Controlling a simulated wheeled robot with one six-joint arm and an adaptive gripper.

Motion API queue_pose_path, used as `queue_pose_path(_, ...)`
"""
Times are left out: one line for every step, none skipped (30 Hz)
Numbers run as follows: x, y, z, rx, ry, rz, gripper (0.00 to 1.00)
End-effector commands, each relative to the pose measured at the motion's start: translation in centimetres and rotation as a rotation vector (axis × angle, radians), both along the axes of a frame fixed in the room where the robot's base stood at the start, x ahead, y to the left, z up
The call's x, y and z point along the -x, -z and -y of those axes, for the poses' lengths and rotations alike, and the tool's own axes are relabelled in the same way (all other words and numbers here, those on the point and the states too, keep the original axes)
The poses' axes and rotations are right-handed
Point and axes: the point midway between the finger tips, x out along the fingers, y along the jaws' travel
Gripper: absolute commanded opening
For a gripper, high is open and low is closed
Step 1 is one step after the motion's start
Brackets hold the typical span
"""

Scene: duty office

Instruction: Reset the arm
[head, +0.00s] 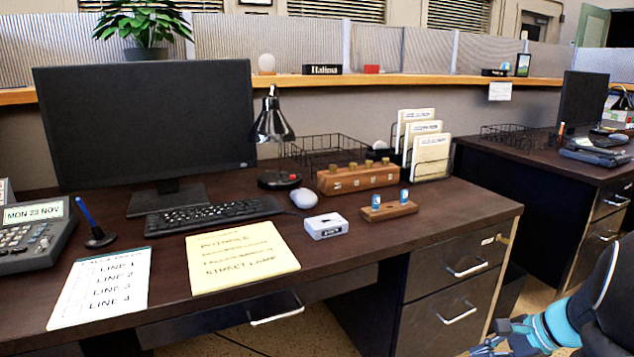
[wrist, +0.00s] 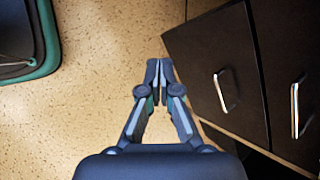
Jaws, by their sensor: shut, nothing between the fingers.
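My gripper (wrist: 159,72) is shut and empty in the wrist view. It points down over the speckled floor (wrist: 95,110), beside the dark drawer unit (wrist: 205,60). In the head view my gripper (head: 490,345) shows at the bottom right, partly cut off by the frame edge. It is below the desk top and to the right of the desk's drawers. My arm with its light blue band comes in from the right edge.
The dark desk (head: 340,262) holds a monitor (head: 150,120), a keyboard (head: 205,217), a lamp (head: 272,125), a wooden block with stamps (head: 358,179) and papers. Silver drawer handles (head: 467,269) stick out near my gripper. A second desk (head: 540,163) stands at right. Open floor lies between them.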

Motion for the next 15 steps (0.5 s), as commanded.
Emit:
queue_pose_path(1.0,-0.5,-1.8,0.08,-0.097,-0.005,0.0)
queue_pose_path(1.6,-0.6,-2.6,0.127,-0.152,-0.008,0.0)
queue_pose_path(2.5,-0.8,-3.6,0.185,-0.225,-0.013,0.0)
queue_pose_path(3.0,-1.0,-4.3,0.23,-0.277,-0.014,0.0)
queue_pose_path(3.6,-1.2,-5.0,0.273,-0.329,-0.015,0.0)
queue_pose_path(4.4,-1.5,-5.9,0.329,-0.399,-0.014,0.0)
queue_pose_path(4.9,-1.7,-6.4,0.371,-0.447,-0.013,0.0)
queue_pose_path(5.4,-2.0,-7.0,0.412,-0.497,-0.01,0.0)
queue_pose_path(6.1,-2.3,-7.8,0.463,-0.561,-0.006,0.0)
queue_pose_path(6.6,-2.5,-8.3,0.505,-0.608,-0.001,0.0)
queue_pose_path(7.1,-2.8,-8.8,0.543,-0.653,0.004,0.0)
queue_pose_path(7.7,-3.2,-9.4,0.593,-0.71,0.012,0.0)
queue_pose_path(8.1,-3.5,-9.9,0.63,-0.753,0.019,0.0)
queue_pose_path(8.5,-3.8,-10.4,0.667,-0.794,0.027,0.0)
queue_pose_path(9.1,-4.2,-11.0,0.714,-0.846,0.038,0.0)
